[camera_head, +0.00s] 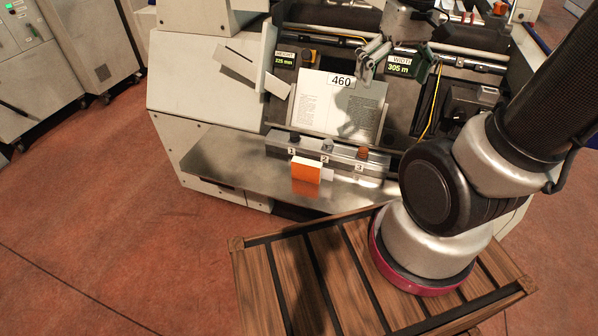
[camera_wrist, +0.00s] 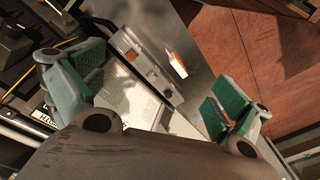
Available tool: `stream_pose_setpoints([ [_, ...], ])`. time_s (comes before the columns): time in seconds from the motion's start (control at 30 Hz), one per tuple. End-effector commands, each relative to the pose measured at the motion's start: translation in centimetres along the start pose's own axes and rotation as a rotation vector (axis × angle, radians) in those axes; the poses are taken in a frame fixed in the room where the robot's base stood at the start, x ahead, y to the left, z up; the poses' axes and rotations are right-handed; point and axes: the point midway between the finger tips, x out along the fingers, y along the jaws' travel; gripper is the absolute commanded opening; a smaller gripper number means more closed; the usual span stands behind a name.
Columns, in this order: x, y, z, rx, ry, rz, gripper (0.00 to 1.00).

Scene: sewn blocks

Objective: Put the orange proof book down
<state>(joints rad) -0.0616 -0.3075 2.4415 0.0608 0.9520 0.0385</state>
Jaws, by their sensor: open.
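The orange proof book (camera_head: 306,172) rests on the metal shelf (camera_head: 235,165) of the machine, just in front of a bar with numbered knobs. In the wrist view the orange proof book (camera_wrist: 176,64) shows its white page edge, apart from both fingers. My gripper (camera_head: 400,62) is open and empty, above and behind the book, in front of the machine's upper panel. In the wrist view the green-padded fingers of my gripper (camera_wrist: 156,95) are spread wide with nothing between the pads.
The numbered bar (camera_head: 340,158) carries several knobs. A printed sheet marked 460 (camera_head: 335,105) leans on the panel behind it. Small lit displays (camera_head: 400,69) flank the sheet. The shelf left of the book is clear. A slatted wooden deck (camera_head: 300,275) lies in front.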

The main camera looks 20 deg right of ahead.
Motion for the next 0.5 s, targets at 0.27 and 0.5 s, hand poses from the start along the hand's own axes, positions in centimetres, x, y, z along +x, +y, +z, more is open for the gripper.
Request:
stream_pose_setpoints([
  [0.27,6.1,-2.3,-4.0,0.069,-0.181,-0.027,1.00],
  [0.5,14.3,-5.1,-7.7,0.204,-0.332,-0.043,1.00],
])
